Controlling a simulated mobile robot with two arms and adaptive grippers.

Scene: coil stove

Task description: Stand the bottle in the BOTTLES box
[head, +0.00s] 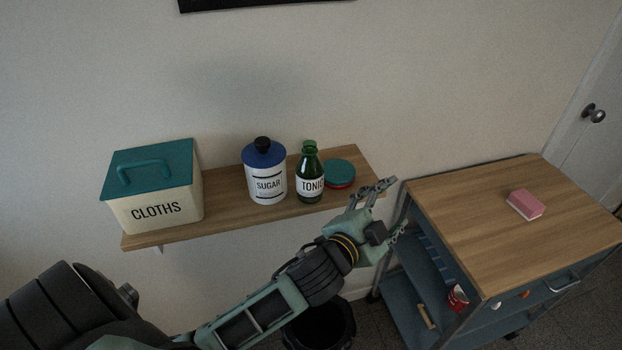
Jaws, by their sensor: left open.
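A green glass bottle (309,172) with a white TONIC label stands upright on the wooden wall shelf (225,204), just right of the SUGAR canister. My left gripper (384,205) is open and empty. It appears in front of the shelf's right end, to the right of the bottle and apart from it. My right gripper is not in view. No box marked BOTTLES shows in this view.
On the shelf are a CLOTHS box (153,192) with a teal lid, the SUGAR canister (266,175) and a round teal-and-red tin (340,173). A wood-topped cart (470,210) stands right, bearing a pink sponge (525,204). A dark bin (322,328) sits below.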

